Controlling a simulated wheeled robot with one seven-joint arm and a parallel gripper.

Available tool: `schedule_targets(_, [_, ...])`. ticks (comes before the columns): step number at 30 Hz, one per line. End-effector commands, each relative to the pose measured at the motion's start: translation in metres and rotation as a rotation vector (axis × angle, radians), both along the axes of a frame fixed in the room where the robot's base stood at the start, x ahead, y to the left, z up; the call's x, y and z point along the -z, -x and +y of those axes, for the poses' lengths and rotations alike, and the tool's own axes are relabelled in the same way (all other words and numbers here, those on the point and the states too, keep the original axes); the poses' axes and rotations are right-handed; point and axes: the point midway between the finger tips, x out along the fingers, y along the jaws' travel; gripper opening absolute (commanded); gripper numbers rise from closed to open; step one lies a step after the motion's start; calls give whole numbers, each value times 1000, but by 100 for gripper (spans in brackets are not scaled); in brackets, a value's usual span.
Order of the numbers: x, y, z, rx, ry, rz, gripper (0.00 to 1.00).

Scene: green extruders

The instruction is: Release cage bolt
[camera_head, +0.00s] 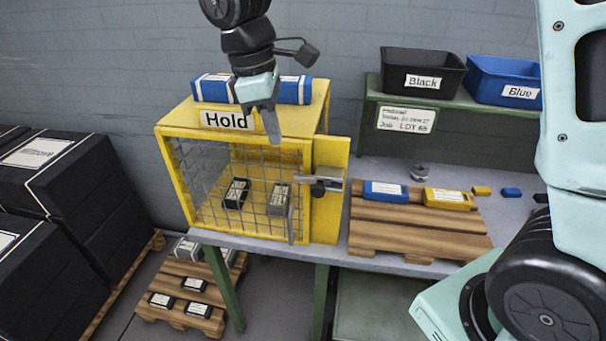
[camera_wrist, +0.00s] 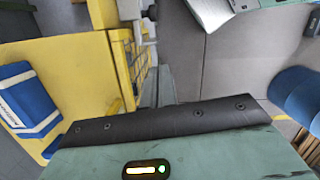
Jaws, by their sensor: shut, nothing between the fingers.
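The yellow cage (camera_head: 180,140) with a wire-mesh door and a "Hold" label stands on the bench. Its grey metal bolt (camera_head: 325,184) with a dark knob sits across the yellow post at the right of the door. In the wrist view the cage (camera_wrist: 75,50) fills the left, and a grey metal piece that looks like the bolt shows at the top (camera_wrist: 140,12). My gripper (camera_head: 272,128) is shut and empty, pointing down in front of the cage's top edge, above and left of the bolt and apart from it. Its grey fingers show in the wrist view (camera_wrist: 160,85).
Two small boxes (camera_head: 237,193) (camera_head: 279,198) stand inside the cage. A blue-and-white pack (camera_head: 295,90) lies on its roof. Right of the cage, a wooden pallet (camera_head: 400,222) holds blue and yellow boxes. Black (camera_head: 422,75) and blue (camera_head: 503,80) bins sit on a shelf behind.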

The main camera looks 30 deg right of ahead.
Motion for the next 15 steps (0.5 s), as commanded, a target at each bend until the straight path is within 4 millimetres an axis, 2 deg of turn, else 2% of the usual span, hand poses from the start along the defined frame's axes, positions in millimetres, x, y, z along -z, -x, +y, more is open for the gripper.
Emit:
schedule_targets(12, [78, 8, -14, 1, 2, 5, 0])
schedule_targets(15, [90, 12, -21, 3, 1, 4, 0])
